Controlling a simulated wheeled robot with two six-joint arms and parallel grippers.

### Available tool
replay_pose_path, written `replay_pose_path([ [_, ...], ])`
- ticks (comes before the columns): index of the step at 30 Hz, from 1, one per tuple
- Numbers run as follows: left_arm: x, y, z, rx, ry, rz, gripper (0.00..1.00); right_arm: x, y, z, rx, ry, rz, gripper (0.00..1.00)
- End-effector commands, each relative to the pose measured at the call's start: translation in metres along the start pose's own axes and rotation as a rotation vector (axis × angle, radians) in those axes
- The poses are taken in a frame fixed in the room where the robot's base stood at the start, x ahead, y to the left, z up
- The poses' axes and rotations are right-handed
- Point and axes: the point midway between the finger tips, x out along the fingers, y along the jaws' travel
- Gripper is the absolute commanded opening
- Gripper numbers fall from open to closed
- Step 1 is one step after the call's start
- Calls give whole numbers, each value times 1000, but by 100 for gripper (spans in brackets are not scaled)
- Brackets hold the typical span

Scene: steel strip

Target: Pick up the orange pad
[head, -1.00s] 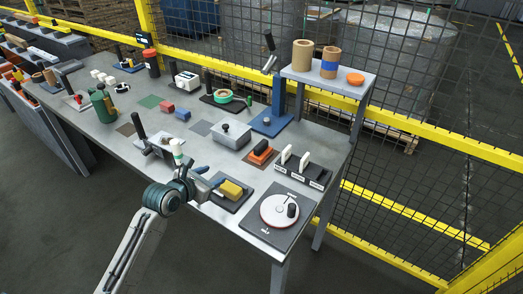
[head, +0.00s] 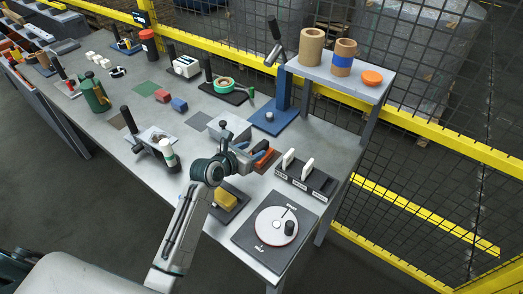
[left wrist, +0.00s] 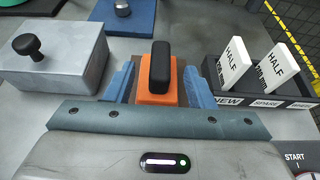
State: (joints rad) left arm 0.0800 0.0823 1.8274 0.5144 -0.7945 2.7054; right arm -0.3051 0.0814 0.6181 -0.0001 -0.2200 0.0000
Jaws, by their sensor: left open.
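The orange pad (left wrist: 158,92) is an orange block with a black upright handle (left wrist: 160,62) on top. In the left wrist view it stands on a brown patch, between the two blue fingers. My left gripper (left wrist: 158,85) is open, one finger on each side of the pad, with a visible gap at each side. In the head view my left gripper (head: 252,153) covers much of the pad (head: 266,160), so only part of its orange shows. My right gripper is not in view.
A grey lidded box (left wrist: 55,62) stands close on the left. A black rack (left wrist: 262,97) with white labelled plates stands close on the right. A yellow block (head: 227,200) and a round dial (head: 276,226) lie nearer the table's front edge. A raised shelf (head: 340,78) stands behind.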

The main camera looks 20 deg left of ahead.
Motion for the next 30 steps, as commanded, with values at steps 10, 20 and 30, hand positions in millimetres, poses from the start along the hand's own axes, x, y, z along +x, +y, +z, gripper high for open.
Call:
replay_pose_path([
  [10,32,-2,2,-2,1,-2,49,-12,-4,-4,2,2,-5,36],
  [20,63,-2,-1,0,1,1,49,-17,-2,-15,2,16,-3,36],
  [30,63,-2,-2,1,1,1,22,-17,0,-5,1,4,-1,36],
])
